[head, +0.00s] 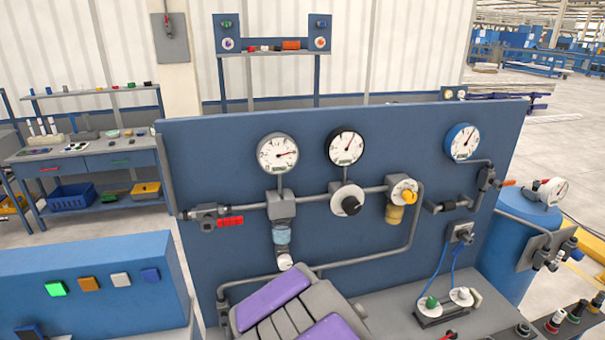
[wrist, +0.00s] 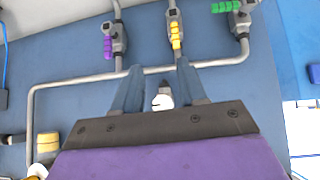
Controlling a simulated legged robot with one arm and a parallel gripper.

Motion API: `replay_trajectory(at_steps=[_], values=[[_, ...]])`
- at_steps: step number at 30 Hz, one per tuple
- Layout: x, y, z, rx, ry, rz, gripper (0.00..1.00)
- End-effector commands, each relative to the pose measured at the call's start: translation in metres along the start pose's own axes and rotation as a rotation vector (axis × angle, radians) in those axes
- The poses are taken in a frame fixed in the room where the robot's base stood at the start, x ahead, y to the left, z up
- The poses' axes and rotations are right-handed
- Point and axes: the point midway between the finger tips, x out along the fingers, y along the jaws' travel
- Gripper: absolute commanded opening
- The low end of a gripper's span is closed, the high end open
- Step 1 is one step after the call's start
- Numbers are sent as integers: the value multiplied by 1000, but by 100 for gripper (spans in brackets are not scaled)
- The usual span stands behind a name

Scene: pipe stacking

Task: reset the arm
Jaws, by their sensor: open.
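My gripper (wrist: 159,72) shows in the wrist view with its two blue fingers apart and nothing held between them. A white and dark fitting (wrist: 163,98) shows in the gap between the fingers, beyond them; I cannot tell how far off it is. In the head view my folded purple and grey arm (head: 293,313) is at the bottom middle, in front of the blue panel (head: 250,150). The fingers cannot be made out in the head view.
The panel carries gauges (head: 277,154), grey pipes (head: 385,256) and a red-handled valve (head: 229,222). In the wrist view, purple (wrist: 107,47), yellow (wrist: 176,34) and green (wrist: 225,6) valve handles lie above the fingers. A blue button console (head: 95,263) stands left, a blue tank (head: 515,240) right.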

Motion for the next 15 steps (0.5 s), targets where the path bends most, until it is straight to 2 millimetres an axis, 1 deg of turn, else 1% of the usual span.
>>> replay_trajectory(at_steps=[1,2,3,5,6,7,10,11,12,14,15], values=[[-11,19,1,20,-19,34,42],[-18,31,6,30,-43,57,42],[-29,47,10,48,-73,87,42],[-49,72,22,73,-130,132,42],[-63,85,31,90,-168,156,42],[-74,95,39,104,-202,173,42],[-110,120,66,144,-309,209,42],[-120,125,75,155,-342,215,42],[-136,130,87,170,-387,219,42],[-158,136,106,188,-454,221,42],[-174,138,119,202,-500,218,42]])
